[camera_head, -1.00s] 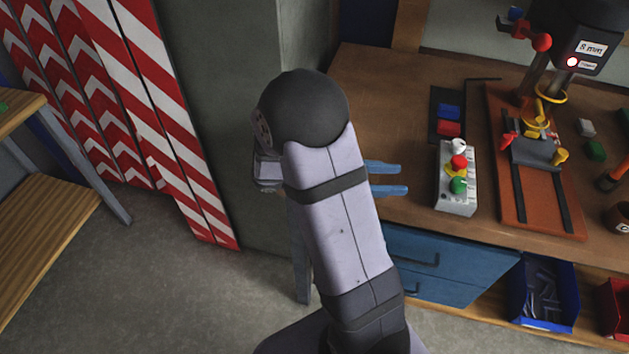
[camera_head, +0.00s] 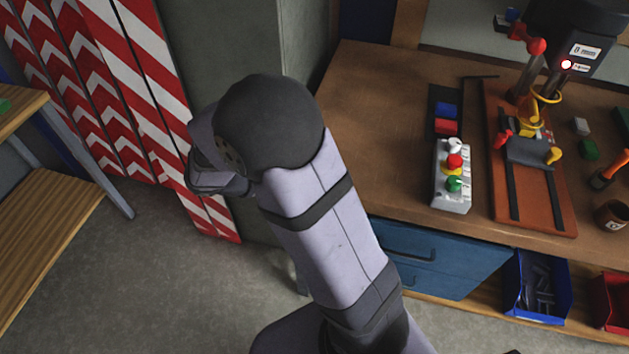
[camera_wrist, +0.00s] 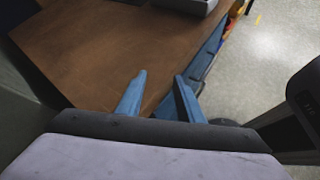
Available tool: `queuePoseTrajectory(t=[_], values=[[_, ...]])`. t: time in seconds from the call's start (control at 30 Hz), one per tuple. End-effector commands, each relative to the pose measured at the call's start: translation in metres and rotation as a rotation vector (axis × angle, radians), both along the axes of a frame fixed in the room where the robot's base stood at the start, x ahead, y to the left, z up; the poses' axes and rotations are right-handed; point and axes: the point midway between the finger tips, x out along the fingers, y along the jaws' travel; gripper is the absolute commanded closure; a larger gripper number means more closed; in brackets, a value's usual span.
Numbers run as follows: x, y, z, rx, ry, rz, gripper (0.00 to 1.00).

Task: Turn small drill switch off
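A drill press (camera_head: 572,40) stands at the back right of the workbench in the head view, with a label and a lit round indicator (camera_head: 566,64) on its dark head. A grey control box (camera_head: 452,190) lies left of the drill's base, with a white knob (camera_head: 454,146), a red button (camera_head: 454,161) and a green button (camera_head: 454,185). I cannot tell which control is the small drill switch. My gripper (camera_wrist: 160,88) shows two blue fingers apart and empty in the wrist view, near the bench edge. In the head view my arm hides it.
The wooden workbench (camera_head: 360,130) has a clear left part. Blue and red blocks (camera_head: 446,117) lie behind the control box. Blue drawers (camera_head: 440,258) and a blue bin (camera_head: 537,285) are below. A striped barrier (camera_head: 150,90) and grey cabinet (camera_head: 225,70) stand left.

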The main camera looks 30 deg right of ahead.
Motion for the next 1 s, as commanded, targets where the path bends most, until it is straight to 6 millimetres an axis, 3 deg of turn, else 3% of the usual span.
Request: queuePoseTrajectory(t=[0.67, 0.87, 1.0], values=[[0.000, 0.003, 0.000, 0.014, -0.010, -0.009, 0.66], [-0.020, -0.024, 0.001, 0.016, -0.023, -0.207, 0.66], [-0.053, -0.055, 0.002, 0.014, -0.040, -0.503, 0.66]])
